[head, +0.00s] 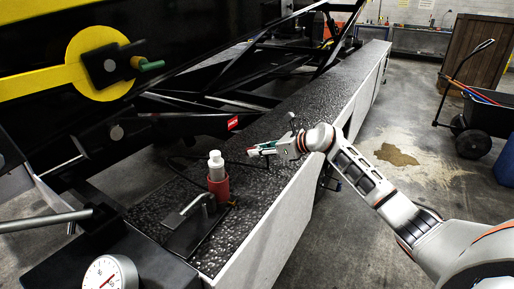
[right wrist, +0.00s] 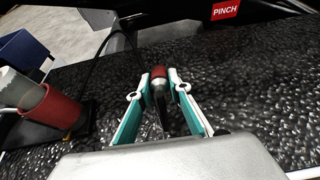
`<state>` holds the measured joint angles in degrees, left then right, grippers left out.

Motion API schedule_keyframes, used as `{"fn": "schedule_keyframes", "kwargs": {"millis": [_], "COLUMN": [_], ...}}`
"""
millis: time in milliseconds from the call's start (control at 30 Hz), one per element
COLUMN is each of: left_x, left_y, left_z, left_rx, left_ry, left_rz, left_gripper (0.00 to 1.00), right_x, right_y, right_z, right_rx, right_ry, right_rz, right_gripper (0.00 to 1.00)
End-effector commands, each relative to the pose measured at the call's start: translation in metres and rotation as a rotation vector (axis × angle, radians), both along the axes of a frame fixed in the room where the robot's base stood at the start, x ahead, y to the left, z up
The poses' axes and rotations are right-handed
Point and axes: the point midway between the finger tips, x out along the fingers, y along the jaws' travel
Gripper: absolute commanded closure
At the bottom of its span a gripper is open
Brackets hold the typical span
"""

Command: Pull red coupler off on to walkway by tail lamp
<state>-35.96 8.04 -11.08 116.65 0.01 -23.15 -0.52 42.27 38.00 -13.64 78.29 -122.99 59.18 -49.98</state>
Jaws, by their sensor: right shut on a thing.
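My right gripper (head: 258,151) reaches in from the right over the black textured walkway (head: 330,88). In the right wrist view its teal and white fingers (right wrist: 158,88) are shut on the red coupler (right wrist: 158,72), a small red and metal cylinder between the fingertips. A black hose (right wrist: 97,48) arcs to the left of the coupler. I cannot clearly pick out the tail lamp. My left gripper is not in view.
A red holder (head: 219,190) with a white bottle (head: 216,163) stands left of the gripper, near a metal handle (head: 196,203). A red PINCH label (head: 235,123) is on the loader frame. A gauge (head: 108,274) sits at the front. Bare walkway extends toward the back.

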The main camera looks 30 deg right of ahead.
Motion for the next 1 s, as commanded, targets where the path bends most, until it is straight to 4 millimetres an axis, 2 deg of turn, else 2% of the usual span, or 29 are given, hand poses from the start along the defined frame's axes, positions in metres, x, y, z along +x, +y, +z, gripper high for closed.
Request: {"fn": "schedule_keyframes", "kwargs": {"millis": [33,200,400,967,1000], "left_x": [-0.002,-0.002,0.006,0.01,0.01], "left_y": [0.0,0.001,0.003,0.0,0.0], "left_z": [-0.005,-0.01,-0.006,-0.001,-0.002], "left_rx": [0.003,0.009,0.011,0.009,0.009], "left_ry": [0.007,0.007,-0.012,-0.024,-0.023], "left_rz": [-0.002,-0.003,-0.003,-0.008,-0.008], "left_gripper": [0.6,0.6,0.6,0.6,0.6], "right_x": [0.0,0.0,0.0,0.0,0.0], "right_y": [0.0,0.001,0.001,0.0,0.0], "right_z": [-0.011,-0.026,-0.039,-0.045,-0.045], "right_rx": [0.002,0.001,0.002,0.001,0.001], "right_ry": [0.004,0.005,0.004,-0.001,-0.001], "right_rz": [0.0,0.001,0.0,0.0,0.0], "right_gripper": [1.0,1.0,1.0,1.0,0.71]}}
